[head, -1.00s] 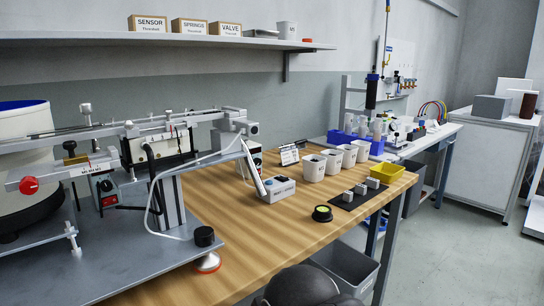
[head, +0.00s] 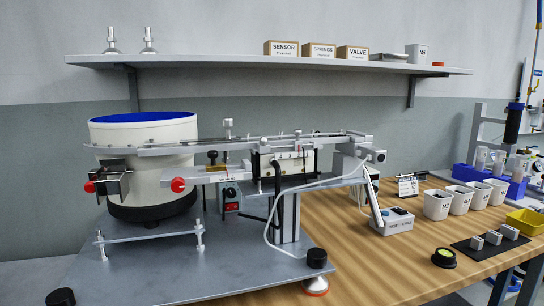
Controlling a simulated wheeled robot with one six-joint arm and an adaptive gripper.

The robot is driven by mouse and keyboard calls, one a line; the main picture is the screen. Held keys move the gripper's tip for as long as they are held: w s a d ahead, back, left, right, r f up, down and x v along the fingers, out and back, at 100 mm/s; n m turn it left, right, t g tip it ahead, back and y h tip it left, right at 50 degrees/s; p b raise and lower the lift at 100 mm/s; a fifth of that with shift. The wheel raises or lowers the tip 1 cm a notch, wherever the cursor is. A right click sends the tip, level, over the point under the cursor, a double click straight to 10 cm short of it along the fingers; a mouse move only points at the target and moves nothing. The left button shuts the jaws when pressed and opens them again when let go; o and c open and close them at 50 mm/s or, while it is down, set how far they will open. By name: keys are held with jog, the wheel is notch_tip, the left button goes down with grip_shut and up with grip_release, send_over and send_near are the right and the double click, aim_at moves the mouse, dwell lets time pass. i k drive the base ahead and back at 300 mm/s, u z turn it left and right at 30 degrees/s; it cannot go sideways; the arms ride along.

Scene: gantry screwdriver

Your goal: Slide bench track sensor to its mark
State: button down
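A bench feeder stands on a grey metal plate (head: 200,262), with a white round bowl (head: 148,135) at its left. A long grey track (head: 245,146) runs right from the bowl. A small grey upright fitting (head: 228,128) stands on the track, and a thinner one (head: 298,136) stands farther right. I cannot tell which fitting is the track sensor, and no mark can be made out. My gripper is not in view.
A shelf (head: 230,62) hangs above. The wood in front is clear.

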aim_at(298, 144)
jog(key=u, duration=0.8)
jog(key=k, duration=0.9)
jog(key=z, duration=0.85)
jog(key=i, duration=0.5)
